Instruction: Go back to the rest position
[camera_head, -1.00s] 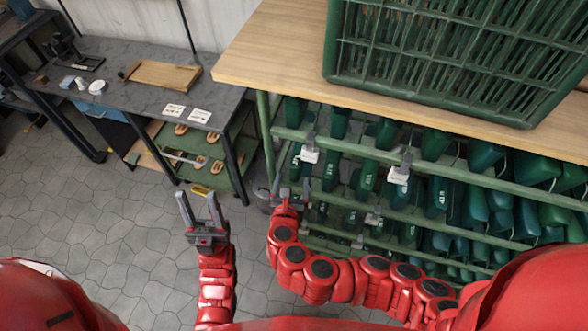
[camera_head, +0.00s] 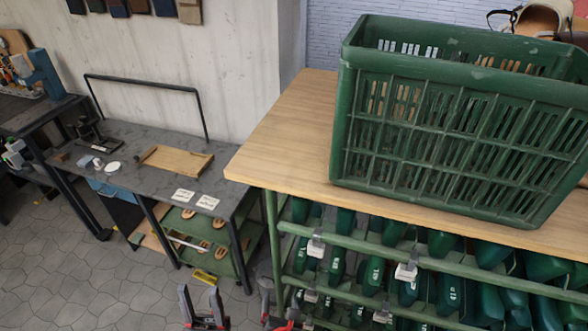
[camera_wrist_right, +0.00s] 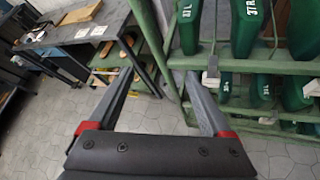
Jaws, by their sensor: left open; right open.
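My left gripper (camera_head: 203,305) is at the bottom of the head view, its two fingers pointing up and spread apart, with nothing between them. My right gripper (camera_head: 276,302) is just to its right, at the bottom edge and partly cut off. In the right wrist view the right gripper (camera_wrist_right: 160,88) is open and empty, its fingers apart over the floor and beside the green rack (camera_wrist_right: 215,62). Both grippers are in front of the furniture, and most of both arms is out of the head view.
A large green crate (camera_head: 440,160) stands on the wooden top (camera_head: 290,140) of the green rack, which holds several green lasts (camera_head: 375,272). A grey workbench (camera_head: 130,190) with a wooden tray (camera_head: 178,161) is on the left. Tiled floor (camera_head: 70,275) is clear in front of it.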

